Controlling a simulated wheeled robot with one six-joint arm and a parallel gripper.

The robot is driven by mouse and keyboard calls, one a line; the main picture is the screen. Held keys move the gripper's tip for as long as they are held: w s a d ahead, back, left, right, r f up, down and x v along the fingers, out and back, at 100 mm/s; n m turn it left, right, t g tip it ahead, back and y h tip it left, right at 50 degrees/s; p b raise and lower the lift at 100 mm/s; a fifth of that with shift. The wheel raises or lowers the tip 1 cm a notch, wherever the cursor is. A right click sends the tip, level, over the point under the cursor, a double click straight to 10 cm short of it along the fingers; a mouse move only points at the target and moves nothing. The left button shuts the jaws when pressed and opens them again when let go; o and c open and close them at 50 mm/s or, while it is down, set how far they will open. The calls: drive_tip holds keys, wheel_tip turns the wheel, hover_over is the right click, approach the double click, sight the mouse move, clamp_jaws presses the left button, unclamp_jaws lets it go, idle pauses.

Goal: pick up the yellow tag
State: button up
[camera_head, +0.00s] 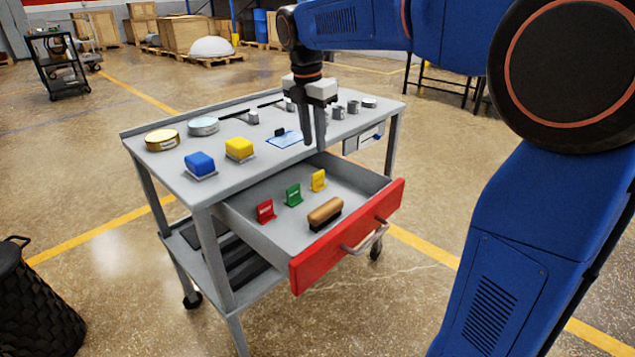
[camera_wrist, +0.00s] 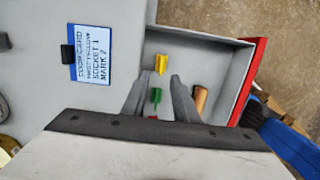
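The yellow tag (camera_head: 318,180) stands upright in the open drawer (camera_head: 240,218), toward its back right. In the wrist view the yellow tag (camera_wrist: 161,63) shows just past the gap between my fingertips. My gripper (camera_head: 314,144) points down above the back of the drawer, higher than the tag and apart from it. In the wrist view my gripper (camera_wrist: 159,80) has its two fingers spread with nothing between them in its grasp. The green tag (camera_head: 293,195) stands next to the yellow one, and the red tag (camera_head: 265,211) stands farther left.
A wooden-handled brush (camera_head: 325,213) lies near the red drawer front (camera_head: 345,235). The cart top (camera_head: 225,165) above the drawer holds a blue block (camera_head: 200,163), a yellow block (camera_head: 239,148), tins and a blue card (camera_head: 285,139). Bare drawer floor surrounds the tags.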

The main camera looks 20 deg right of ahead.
sight(318, 173)
drive_tip(key=f, duration=0.6)
drive_tip(key=shift+w+d, duration=0.15)
drive_tip(key=shift+d, duration=0.2)
drive_tip(key=shift+d+f, duration=0.15)
drive_tip(key=shift+f, duration=1.1)
drive_tip(key=shift+d+f, duration=0.1)
drive_tip(key=shift+f, duration=1.1)
clamp_jaws()
